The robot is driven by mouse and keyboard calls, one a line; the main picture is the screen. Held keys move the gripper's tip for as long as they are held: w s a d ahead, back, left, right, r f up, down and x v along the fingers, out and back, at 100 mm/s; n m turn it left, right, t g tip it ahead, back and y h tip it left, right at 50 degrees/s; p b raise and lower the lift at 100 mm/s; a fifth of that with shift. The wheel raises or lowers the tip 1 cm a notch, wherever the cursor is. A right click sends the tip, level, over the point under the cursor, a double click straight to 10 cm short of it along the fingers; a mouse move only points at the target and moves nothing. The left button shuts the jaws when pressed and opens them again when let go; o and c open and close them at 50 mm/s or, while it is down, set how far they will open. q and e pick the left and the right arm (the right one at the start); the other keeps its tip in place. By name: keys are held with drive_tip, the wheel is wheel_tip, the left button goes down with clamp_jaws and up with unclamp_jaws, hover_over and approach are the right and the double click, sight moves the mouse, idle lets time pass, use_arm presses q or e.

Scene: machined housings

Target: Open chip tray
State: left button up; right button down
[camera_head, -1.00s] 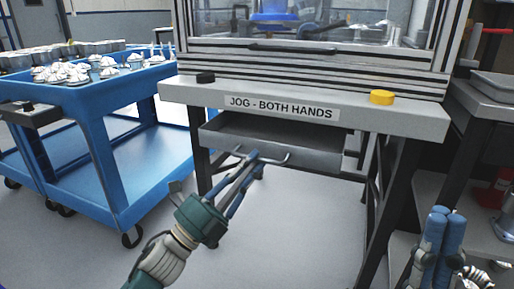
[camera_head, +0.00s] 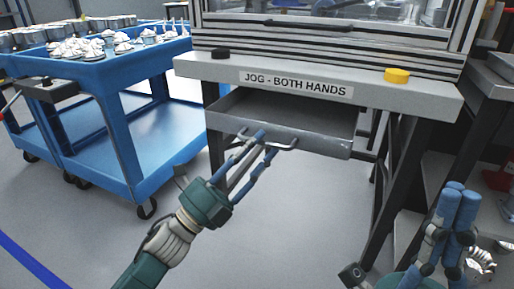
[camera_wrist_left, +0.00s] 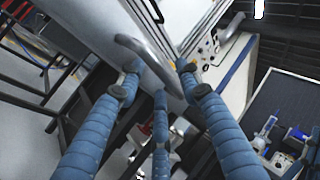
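The chip tray (camera_head: 335,143) is a shallow grey metal drawer under the machine table. It is pulled partly out, and its dark inside shows. A bar handle (camera_head: 290,144) sits on its front, and this bar also crosses the left wrist view (camera_wrist_left: 143,56). My left gripper (camera_head: 264,143) has its blue fingers around the handle. In the left wrist view the bar runs between the fingertips (camera_wrist_left: 157,82), and the fingers look closed on it. My right gripper (camera_head: 464,193) is upright at the lower right, away from the tray, with its fingers side by side; its opening is unclear.
The table front (camera_head: 390,93) reads "JOG - BOTH HANDS" and carries a black button (camera_head: 221,53) and a yellow button (camera_head: 397,75). A blue cart (camera_head: 120,110) with metal parts stands at left. A dark table leg (camera_head: 393,190) stands right of the tray. The floor before the tray is clear.

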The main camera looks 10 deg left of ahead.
use_arm(q)
drive_tip(key=v, duration=1.2)
